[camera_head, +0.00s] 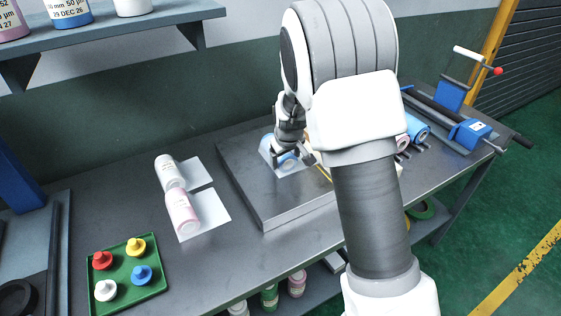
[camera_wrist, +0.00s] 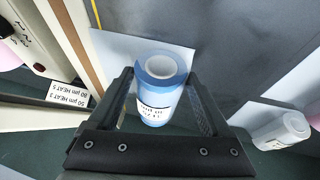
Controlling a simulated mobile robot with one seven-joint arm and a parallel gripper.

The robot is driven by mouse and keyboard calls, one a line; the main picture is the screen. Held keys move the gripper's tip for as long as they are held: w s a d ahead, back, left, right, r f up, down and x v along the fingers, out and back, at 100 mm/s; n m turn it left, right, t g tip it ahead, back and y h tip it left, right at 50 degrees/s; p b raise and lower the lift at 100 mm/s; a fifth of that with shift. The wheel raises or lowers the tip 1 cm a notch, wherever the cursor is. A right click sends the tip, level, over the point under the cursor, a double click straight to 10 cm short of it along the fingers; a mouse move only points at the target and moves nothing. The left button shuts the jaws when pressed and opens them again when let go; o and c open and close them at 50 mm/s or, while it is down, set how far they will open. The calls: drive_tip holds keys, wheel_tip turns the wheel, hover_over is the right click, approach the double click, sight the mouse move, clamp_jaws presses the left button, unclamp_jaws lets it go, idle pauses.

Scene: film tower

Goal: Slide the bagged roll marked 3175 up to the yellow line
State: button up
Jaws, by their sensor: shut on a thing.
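A blue-wrapped roll (camera_head: 267,142) lies on the raised grey metal plate (camera_head: 240,190), on a pale flat sheet or bag (camera_head: 291,170). In the wrist view the blue roll (camera_wrist: 160,92) shows its open white core and a small printed label, too small to read surely as 3175. My gripper (camera_wrist: 160,78) is shut on this roll, one finger on each side. In the head view my gripper (camera_head: 287,156) partly hides the roll. A thin yellow line (camera_head: 325,173) runs on the plate right of the roll, partly hidden by my arm; it also shows in the wrist view (camera_wrist: 96,12).
Two other rolls, one white (camera_head: 169,173) and one pink (camera_head: 182,212), lie on pale sheets left of the plate. A green tray (camera_head: 127,283) with coloured knobs stands front left. A shelf (camera_head: 130,32) hangs above.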

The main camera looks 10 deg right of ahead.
drive_tip(key=shift+w+d+b, duration=0.25)
drive_tip(key=shift+w+d, duration=0.1)
drive_tip(key=shift+d, duration=0.55)
drive_tip(key=shift+w+d+b, duration=0.3)
drive_tip(key=shift+w+d, duration=0.1)
drive_tip(key=shift+d, duration=0.45)
drive_tip(key=shift+w+d+b, duration=0.25)
drive_tip(key=shift+w+d, duration=0.1)
drive_tip(key=shift+d, duration=0.55)
drive_tip(key=shift+w+a, duration=0.1)
drive_tip(key=shift+w, duration=0.15)
drive_tip(key=o, duration=1.5)
